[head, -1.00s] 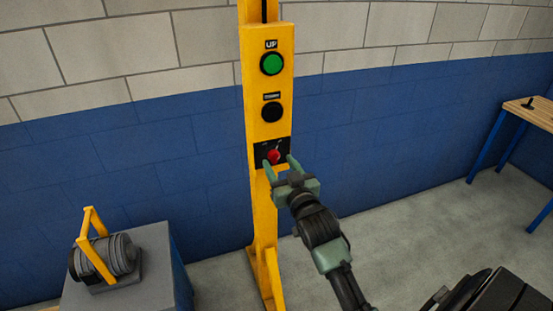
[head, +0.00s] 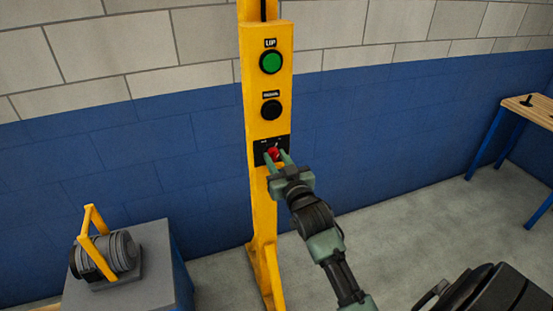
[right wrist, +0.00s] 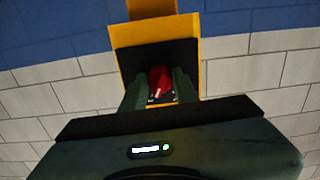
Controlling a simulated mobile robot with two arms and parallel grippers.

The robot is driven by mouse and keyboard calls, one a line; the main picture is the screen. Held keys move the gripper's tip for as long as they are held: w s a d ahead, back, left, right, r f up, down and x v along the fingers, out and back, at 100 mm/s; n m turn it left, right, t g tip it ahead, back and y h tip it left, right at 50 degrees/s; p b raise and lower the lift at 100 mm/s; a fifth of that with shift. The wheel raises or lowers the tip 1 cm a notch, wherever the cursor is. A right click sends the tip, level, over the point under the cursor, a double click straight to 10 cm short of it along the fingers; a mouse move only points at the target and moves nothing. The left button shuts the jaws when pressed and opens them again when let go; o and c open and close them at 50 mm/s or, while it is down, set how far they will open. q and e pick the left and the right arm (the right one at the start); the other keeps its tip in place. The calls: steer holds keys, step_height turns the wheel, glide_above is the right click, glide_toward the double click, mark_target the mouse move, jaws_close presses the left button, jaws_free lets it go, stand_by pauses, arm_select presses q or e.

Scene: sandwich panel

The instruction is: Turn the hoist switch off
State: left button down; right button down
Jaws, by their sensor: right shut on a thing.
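The hoist switch is a red knob (head: 272,154) on a black plate (head: 260,147) low on the yellow control panel (head: 281,125). My right gripper (head: 275,158) is at the knob, with a finger on either side, shut on it. In the right wrist view the red knob (right wrist: 160,80) sits between the two green fingers (right wrist: 160,90), and a pale mark shows on its face. The labels on the black plate are too small to read. My left gripper is not in view.
Above the switch are a green button (head: 271,61) labelled UP and a black button (head: 271,109). The yellow post (head: 263,215) stands before a blue and grey wall. A winch (head: 118,252) sits on a grey block (head: 155,262) at left; a wooden table (head: 535,110) is at right.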

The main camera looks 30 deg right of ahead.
steer(key=n+p, duration=0.1)
steer(key=n, duration=0.1)
steer(key=shift+r+n, duration=0.1)
steer(key=shift+n, duration=0.2)
steer(key=n+p, duration=0.1)
steer(key=n, duration=0.1)
steer(key=shift+n, duration=0.3)
steer(key=n+p, duration=0.1)
steer(key=n, duration=0.2)
steer(key=shift+n, duration=1.7)
steer(key=c, duration=1.1)
jaws_free()
steer(key=shift+o, duration=0.2)
steer(key=shift+s, duration=0.1)
